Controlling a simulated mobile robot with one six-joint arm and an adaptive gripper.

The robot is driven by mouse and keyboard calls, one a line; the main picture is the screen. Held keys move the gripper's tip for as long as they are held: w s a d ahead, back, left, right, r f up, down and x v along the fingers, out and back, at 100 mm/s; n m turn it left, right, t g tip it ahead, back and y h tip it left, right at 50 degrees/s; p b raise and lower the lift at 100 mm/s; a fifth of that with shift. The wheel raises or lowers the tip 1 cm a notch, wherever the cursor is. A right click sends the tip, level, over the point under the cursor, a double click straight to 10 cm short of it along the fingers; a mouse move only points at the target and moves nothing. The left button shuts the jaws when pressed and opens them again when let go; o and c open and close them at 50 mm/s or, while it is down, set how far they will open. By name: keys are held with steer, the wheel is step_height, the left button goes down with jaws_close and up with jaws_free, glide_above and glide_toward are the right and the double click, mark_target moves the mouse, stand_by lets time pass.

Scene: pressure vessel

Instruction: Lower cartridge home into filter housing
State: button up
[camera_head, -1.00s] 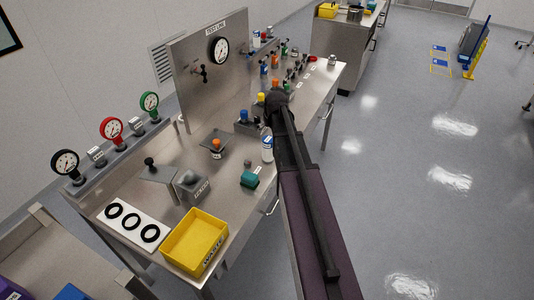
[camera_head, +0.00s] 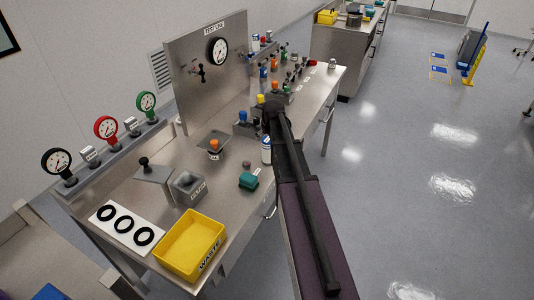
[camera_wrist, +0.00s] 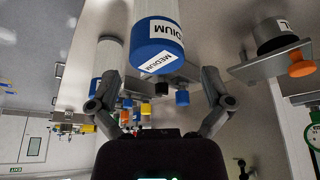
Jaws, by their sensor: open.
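In the wrist view, a white cylinder with a blue end (camera_wrist: 157,52) and MEDIUM labels, likely the cartridge, shows beyond and between the spread fingers of my gripper (camera_wrist: 160,84). The gripper is open; I cannot tell whether either finger touches the cylinder. A second pale ribbed cylinder (camera_wrist: 112,52) shows just left of it. A grey round-bodied fixture (camera_wrist: 272,36) with a white label, a plate and an orange knob is at the upper right. I cannot tell for sure which fixture is the filter housing. In the head view my own arm hides my gripper's fingers.
A bottle (camera_head: 266,148) is close beside my arm. Gauges line the left edge.

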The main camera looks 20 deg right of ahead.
mark_target(268, 140)
steer(key=shift+f, duration=0.1)
steer(key=b+x, duration=0.3)
steer(key=shift+d+f, duration=0.2)
steer(key=shift+f, duration=0.05)
steer(key=shift+b+x, duration=0.8)
steer(key=shift+b, duration=0.15)
steer(key=c, duration=1.1)
